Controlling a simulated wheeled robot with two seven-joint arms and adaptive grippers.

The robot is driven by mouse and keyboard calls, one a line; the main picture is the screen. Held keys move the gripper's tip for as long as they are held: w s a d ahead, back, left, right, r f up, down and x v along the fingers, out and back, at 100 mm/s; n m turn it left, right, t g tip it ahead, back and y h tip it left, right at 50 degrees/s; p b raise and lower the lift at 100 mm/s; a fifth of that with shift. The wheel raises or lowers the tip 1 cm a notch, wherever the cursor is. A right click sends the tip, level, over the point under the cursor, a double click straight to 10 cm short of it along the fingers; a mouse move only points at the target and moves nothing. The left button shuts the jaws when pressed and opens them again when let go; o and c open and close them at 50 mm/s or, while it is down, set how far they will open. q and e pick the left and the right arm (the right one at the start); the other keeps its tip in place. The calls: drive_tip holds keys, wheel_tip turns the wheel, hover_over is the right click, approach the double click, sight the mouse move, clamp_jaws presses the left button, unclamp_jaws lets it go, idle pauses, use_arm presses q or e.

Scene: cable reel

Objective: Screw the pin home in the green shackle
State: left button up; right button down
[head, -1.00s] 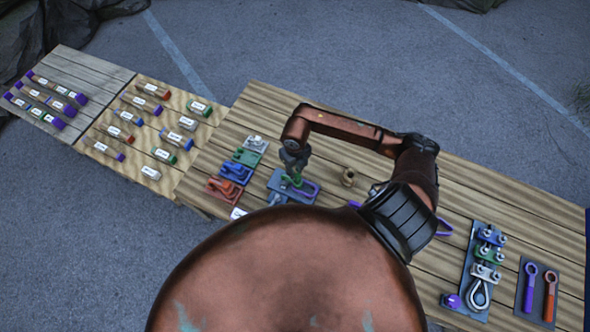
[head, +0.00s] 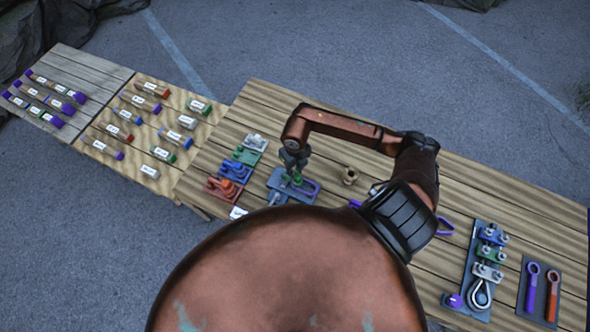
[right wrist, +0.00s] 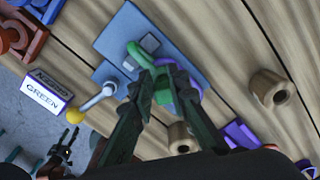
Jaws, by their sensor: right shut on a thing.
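The green shackle (right wrist: 145,57) stands on a blue-grey plate (right wrist: 118,36) in the right wrist view, with a purple loop (right wrist: 193,91) beside it. In the head view, the blue-grey plate (head: 277,182) lies near the table's middle left. My right gripper (head: 296,168) points down over it. In the right wrist view, my right gripper (right wrist: 160,78) has its fingers closed around a green part at the shackle, apparently the pin. The fingers hide most of the pin, so its thread and seating cannot be seen.
A lever with a yellow ball knob (right wrist: 75,116) and a GREEN label block (right wrist: 46,92) are close beside the plate. A brass-coloured bushing (head: 349,176) stands to the right. Coloured shackles (head: 236,172) lie to the left. A clamp board (head: 482,265) is far right.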

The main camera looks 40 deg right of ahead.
drive_tip(key=shift+f+b, duration=0.45)
idle(0.3)
drive_tip(key=c, duration=2.5)
unclamp_jaws()
clamp_jaws()
